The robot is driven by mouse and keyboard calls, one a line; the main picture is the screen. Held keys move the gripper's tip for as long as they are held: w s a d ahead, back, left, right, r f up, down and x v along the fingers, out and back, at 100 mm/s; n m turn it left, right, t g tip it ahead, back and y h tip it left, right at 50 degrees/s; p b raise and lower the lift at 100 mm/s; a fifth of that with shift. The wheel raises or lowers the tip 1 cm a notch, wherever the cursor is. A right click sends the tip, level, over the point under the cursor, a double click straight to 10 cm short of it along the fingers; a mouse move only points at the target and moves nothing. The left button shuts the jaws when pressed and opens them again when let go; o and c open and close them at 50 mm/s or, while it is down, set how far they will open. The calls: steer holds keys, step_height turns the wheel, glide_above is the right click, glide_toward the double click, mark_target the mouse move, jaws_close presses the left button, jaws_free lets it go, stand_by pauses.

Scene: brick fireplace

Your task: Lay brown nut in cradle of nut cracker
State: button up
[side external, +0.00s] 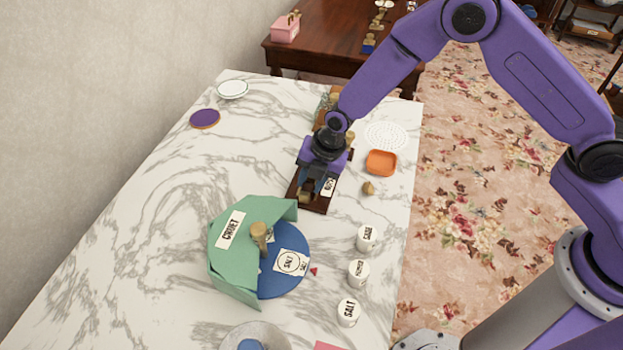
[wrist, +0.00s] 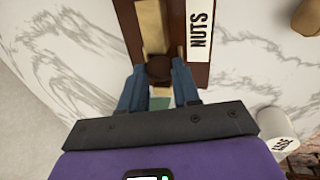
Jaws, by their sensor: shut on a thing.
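My gripper (wrist: 160,80) is shut on a dark brown nut (wrist: 159,67), held between its two blue fingertips in the wrist view. In the side view my gripper (side external: 315,184) points down over a dark wooden board (side external: 318,205) labelled NUTS. The board (wrist: 126,12) also shows in the wrist view, with a pale tan strip along its middle. The nut is at the strip's near end; I cannot tell whether it touches the wood. I cannot make out the cracker's cradle clearly; my arm hides part of the board.
A tan knob-like thing (side external: 368,188) and an orange dish (side external: 381,163) stand right of the board. Several white labelled cups, including a salt cup (side external: 348,312), line the right edge. A green CRUET screen (side external: 235,255) stands in front. The marble table's left side is mostly clear.

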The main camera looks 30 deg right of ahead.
steer(key=shift+f, duration=0.15)
steer(key=o, duration=1)
steer(key=shift+f, duration=0.1)
steer(key=v, duration=1.2)
